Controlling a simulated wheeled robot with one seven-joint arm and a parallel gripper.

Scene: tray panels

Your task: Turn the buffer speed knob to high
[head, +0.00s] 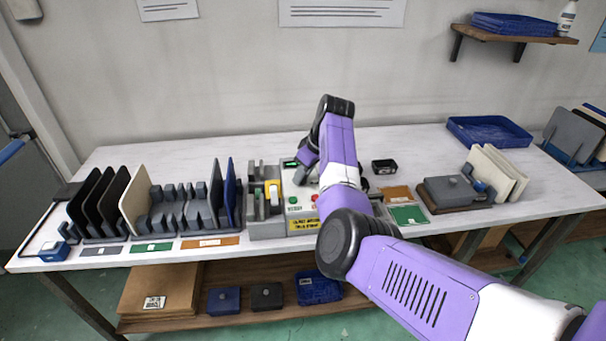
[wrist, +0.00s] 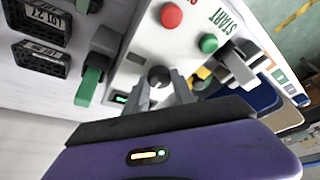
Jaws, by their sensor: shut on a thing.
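The buffer machine, a light grey box (head: 266,229) with a sloped control panel (wrist: 146,52), stands mid-table. In the wrist view a dark round knob (wrist: 158,76) sits on the panel between the two grey fingers of my gripper (wrist: 161,88). My gripper is shut on the knob, one finger on each side. The knob's pointer and speed marks are not readable. In the head view my gripper (head: 303,173) reaches down over the panel, and my arm hides the knob. A small lit green display (wrist: 120,99) is beside the knob.
A red button (wrist: 171,15) and a green START button (wrist: 208,43) are close to the fingers. A green-tipped lever (wrist: 88,86) stands beside the panel. Racks of upright panels (head: 107,200) fill the table's left; a blue tray (head: 488,131) is at back right.

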